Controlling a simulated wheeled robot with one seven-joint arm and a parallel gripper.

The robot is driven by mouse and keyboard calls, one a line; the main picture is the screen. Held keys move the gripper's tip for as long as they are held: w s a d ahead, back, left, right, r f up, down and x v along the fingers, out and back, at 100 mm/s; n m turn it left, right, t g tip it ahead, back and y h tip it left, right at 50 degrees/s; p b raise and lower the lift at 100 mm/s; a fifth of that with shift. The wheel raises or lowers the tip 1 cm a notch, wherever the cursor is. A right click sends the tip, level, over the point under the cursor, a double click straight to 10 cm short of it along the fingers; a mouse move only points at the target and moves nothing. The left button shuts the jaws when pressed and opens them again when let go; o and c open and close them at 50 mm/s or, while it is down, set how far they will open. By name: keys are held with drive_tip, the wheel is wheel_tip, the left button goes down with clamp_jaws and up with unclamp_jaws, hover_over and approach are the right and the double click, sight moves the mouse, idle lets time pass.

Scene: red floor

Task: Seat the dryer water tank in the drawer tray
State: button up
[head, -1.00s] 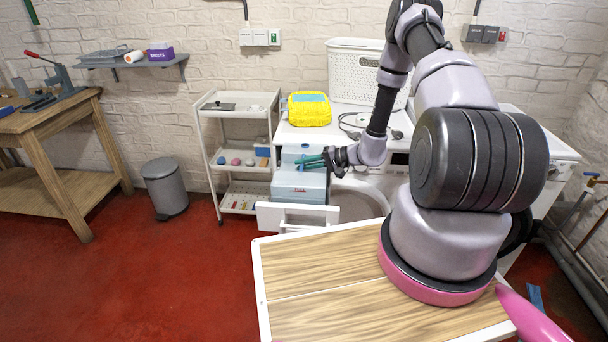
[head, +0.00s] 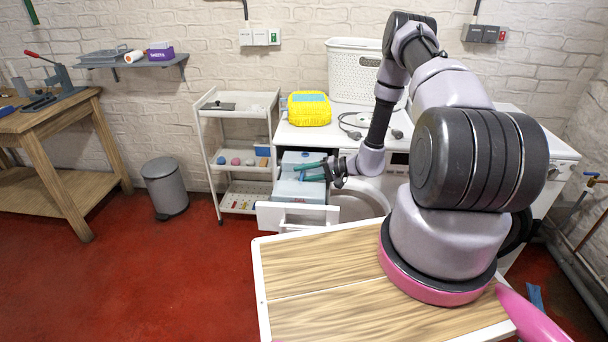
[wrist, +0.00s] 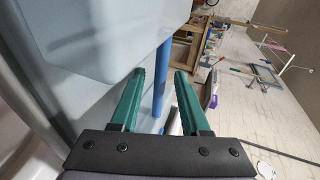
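My gripper (head: 298,173) is just above the tank, reaching in from the right. Its green fingers are apart in the wrist view (wrist: 159,78). A blue bar (wrist: 161,75), seemingly the tank's handle, shows between them with gaps on both sides. The tank's underside and its contact with the tray are hidden.
A white trolley (head: 240,150) stands left of the machine. A yellow basket (head: 309,110) and a white laundry basket (head: 352,72) stand on top. A wooden worktop (head: 330,290) lies in front of the drawer. The red floor at left is clear around a grey bin (head: 165,188).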

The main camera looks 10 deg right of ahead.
drive_tip(key=v, duration=1.2)
drive_tip(key=s+a+r+n+g+h, duration=0.2)
drive_tip(key=s+a+r+g, duration=0.1)
drive_tip(key=r, duration=1.1)
drive_tip(key=s+a+r+n+g+h, duration=0.1)
drive_tip(key=s+a+r+g+h, duration=0.1)
drive_tip(key=r, duration=1.2)
drive_tip(key=s+r+m+t+h, duration=0.2)
drive_tip(key=s+r+t+h, duration=0.4)
drive_tip(key=s+r, duration=1.3)
drive_tip(key=shift+s+r+m+h, duration=0.3)
drive_tip(key=shift+s+h, duration=0.1)
drive_tip(key=shift+s, duration=0.05)
drive_tip(key=shift+d, duration=0.1)
